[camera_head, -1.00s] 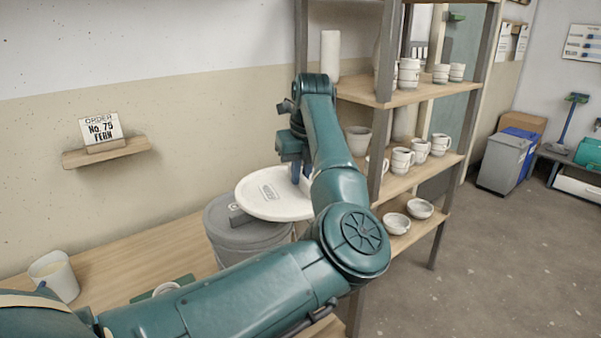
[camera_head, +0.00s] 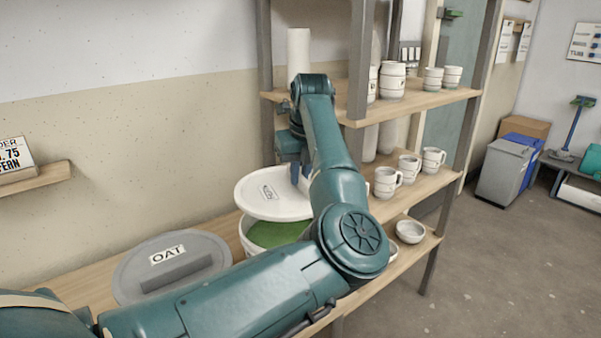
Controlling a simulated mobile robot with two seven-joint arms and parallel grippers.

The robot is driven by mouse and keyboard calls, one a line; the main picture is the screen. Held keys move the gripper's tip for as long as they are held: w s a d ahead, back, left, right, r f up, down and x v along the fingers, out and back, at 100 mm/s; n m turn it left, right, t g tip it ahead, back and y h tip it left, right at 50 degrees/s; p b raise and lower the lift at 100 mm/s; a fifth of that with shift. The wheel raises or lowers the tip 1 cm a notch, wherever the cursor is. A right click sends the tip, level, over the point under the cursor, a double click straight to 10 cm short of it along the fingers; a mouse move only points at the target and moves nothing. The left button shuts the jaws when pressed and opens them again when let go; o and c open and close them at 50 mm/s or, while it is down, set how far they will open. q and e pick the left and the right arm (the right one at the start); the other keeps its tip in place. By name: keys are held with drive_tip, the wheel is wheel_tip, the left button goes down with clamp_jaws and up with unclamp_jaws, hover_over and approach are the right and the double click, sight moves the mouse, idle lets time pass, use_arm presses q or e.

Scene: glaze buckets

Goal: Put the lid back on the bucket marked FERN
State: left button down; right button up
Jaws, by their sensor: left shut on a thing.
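My left gripper (camera_head: 301,172) is shut on a round white lid (camera_head: 262,202) at its right edge, and my arm hides part of the lid. The lid hangs roughly level above an open white bucket (camera_head: 246,238) holding green glaze (camera_head: 275,234). A gap shows between lid and glaze, so the lid is apart from the rim at the front. No marking on this bucket shows; my arm covers its front and right side. My right gripper is not in view.
A grey lid marked OAT (camera_head: 160,277) sits left of the white bucket on the wooden bench (camera_head: 90,285). A shelf rack (camera_head: 410,104) with mugs and bowls stands close on the right.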

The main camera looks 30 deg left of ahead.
sight(300, 186)
use_arm(q)
wheel_tip(300, 186, down, 4)
drive_tip(key=b, duration=0.2)
drive_tip(key=shift+r+b, duration=0.1)
drive_tip(key=shift+b, duration=0.3)
drive_tip(key=shift+f+b, duration=0.35)
drive_tip(key=shift+f, duration=0.55)
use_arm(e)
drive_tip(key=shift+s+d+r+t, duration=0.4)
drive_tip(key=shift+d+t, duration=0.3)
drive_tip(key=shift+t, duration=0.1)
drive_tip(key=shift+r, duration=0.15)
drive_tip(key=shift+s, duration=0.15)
use_arm(q)
drive_tip(key=shift+f, duration=0.15)
drive_tip(key=shift+f, duration=0.25)
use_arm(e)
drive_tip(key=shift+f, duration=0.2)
use_arm(q)
drive_tip(key=shift+f, duration=0.3)
